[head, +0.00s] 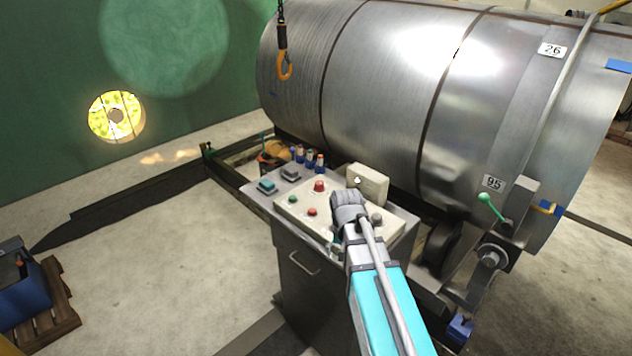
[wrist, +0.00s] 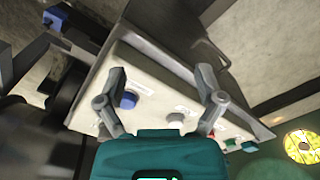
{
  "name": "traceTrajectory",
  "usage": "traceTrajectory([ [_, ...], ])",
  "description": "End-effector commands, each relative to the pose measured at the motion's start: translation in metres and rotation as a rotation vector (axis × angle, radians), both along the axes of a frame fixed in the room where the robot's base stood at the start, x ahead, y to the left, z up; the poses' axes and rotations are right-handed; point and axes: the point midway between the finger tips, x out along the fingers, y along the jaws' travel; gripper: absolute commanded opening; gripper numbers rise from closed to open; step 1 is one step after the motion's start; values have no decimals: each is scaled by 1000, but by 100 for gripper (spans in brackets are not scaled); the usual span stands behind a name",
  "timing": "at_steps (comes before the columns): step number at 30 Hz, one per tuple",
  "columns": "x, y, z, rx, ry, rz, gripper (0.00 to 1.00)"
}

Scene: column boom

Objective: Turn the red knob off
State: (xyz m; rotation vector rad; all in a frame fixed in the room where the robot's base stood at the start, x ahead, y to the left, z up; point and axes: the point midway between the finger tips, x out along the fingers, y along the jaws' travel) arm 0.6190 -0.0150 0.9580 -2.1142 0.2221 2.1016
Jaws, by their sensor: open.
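A cream control panel (head: 330,224) tops a grey cabinet; its bare face also shows in the wrist view (wrist: 155,82). A raised red knob (head: 319,186) stands near the panel's back edge. A lower red button (head: 312,212) sits in front of it. In the wrist view, only a sliver of red shows beside the right finger. My gripper (wrist: 160,76) is open and empty, its fingers spread over the panel. A blue knob (wrist: 128,99) and a pale grey knob (wrist: 176,120) lie between the fingers in that view. In the head view, my arm hides part of the panel.
A green button (head: 292,199) sits left of the red ones. A grey knob (head: 377,218) is at the panel's right. A cream box (head: 368,184) and several small bottles stand behind. A large metal drum (head: 400,85) fills the back. A hook (head: 285,66) hangs above.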

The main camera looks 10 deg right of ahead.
Motion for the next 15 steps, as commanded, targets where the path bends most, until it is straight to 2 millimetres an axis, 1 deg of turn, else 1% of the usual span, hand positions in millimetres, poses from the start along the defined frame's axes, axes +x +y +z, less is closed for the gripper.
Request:
traceTrajectory([
  [1, 31, 0, 13, 1, -1, -43, 87],
  [5, 89, 1, 30, 5, -6, -184, 87],
  [6, 106, 1, 36, 6, -6, -228, 87],
  [8, 133, 1, 44, 8, -8, -296, 87],
  [9, 151, 1, 49, 9, -8, -341, 87],
  [11, 177, 1, 57, 12, -9, -407, 87],
  [12, 195, 1, 62, 13, -10, -452, 87],
  [14, 221, 1, 70, 15, -12, -520, 87],
  [15, 238, 1, 75, 17, -12, -564, 87],
])
